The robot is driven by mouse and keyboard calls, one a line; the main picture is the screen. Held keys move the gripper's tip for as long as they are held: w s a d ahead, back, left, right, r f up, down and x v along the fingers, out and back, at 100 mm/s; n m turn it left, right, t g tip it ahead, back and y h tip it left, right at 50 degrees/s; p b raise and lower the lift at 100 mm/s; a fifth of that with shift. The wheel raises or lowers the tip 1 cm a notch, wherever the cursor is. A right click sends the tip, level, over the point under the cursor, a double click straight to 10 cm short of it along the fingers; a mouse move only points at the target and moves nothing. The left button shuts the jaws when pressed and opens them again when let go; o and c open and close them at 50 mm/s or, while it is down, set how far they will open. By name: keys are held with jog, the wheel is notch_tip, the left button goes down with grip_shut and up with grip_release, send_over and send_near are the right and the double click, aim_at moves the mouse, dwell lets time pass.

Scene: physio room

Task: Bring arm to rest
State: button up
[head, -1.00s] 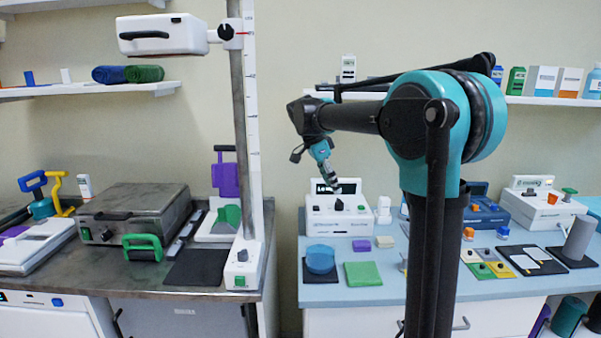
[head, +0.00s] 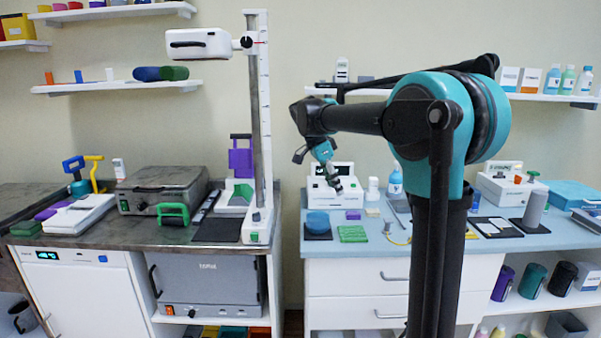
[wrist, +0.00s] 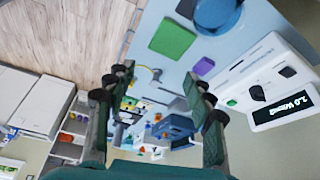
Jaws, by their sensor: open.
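My arm is folded in front of me in the head view, with its upper link reaching left from the teal joint. My gripper (head: 335,182) hangs at the arm's end, in front of the white device (head: 320,190) on the blue bench. In the wrist view my gripper (wrist: 158,90) shows two dark fingers spread wide apart. Nothing is between the fingers; the bench and floor show beyond them. The gripper is open and empty. The picture does not clearly show how far its tips are from the device.
The blue bench (head: 390,240) holds a green cloth (head: 352,234), a blue round pot (head: 318,222) and a spray bottle (head: 395,182). The dark bench (head: 120,238) at left holds a grey heater box (head: 162,190). A tall measuring post (head: 262,110) stands between. Shelves line the wall.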

jog(key=s+d+f+n+t+y, duration=0.1)
jog(key=s+d+f+n, duration=0.2)
jog(key=s+f+n, duration=0.2)
jog(key=s+d+f+n+t+y, duration=0.1)
jog(key=s+f+n, duration=0.4)
jog(key=s+f, duration=0.7)
jog(key=s+d+f+n+t+y, duration=0.1)
jog(key=s+d+f+n, duration=0.3)
jog(key=s+f, duration=0.5)
jog(key=s+n+y, duration=0.1)
jog(key=s, duration=0.2)
jog(key=shift+d+f, duration=0.2)
jog(key=shift+d, duration=0.1)
